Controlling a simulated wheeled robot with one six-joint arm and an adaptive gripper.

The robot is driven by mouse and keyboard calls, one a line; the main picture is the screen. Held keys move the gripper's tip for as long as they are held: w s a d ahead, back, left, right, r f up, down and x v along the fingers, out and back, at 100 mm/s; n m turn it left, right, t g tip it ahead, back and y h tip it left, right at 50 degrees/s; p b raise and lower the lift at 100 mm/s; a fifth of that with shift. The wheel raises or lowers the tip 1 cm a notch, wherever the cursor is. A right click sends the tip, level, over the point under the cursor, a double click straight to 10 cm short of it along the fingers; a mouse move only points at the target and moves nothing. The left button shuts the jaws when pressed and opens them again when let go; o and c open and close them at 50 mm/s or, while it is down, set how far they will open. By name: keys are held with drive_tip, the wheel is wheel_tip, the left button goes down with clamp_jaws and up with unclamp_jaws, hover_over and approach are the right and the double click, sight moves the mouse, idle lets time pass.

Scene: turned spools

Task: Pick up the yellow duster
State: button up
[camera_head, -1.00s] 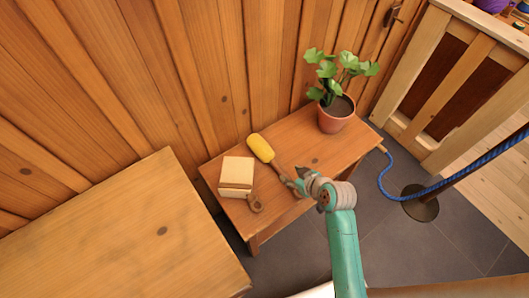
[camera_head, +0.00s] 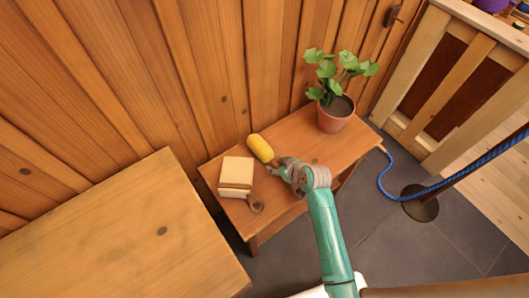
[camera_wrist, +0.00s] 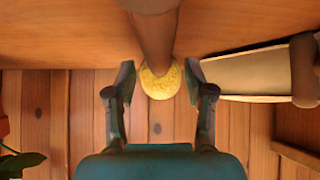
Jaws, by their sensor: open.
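The yellow duster (camera_head: 261,148) lies on the small wooden table, its yellow head toward the plank wall. In the wrist view its yellow head (camera_wrist: 161,82) shows between the fingertips, with its brown handle (camera_wrist: 156,35) running up to the top edge. My gripper (camera_head: 275,167) is at the duster's near end in the head view and covers its handle there. In the wrist view my gripper (camera_wrist: 158,75) is open, one finger on each side of the duster, with gaps between the fingers and the duster.
A cream box (camera_head: 237,174) and a small brown object (camera_head: 256,203) sit left of the duster on the small table (camera_head: 300,140). A potted plant (camera_head: 336,113) stands at the right end. A larger table (camera_head: 120,235) is at lower left. A blue rope (camera_head: 440,184) hangs right.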

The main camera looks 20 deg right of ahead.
drive_tip(key=shift+x, duration=1)
clamp_jaws()
drive_tip(key=shift+r, duration=0.1)
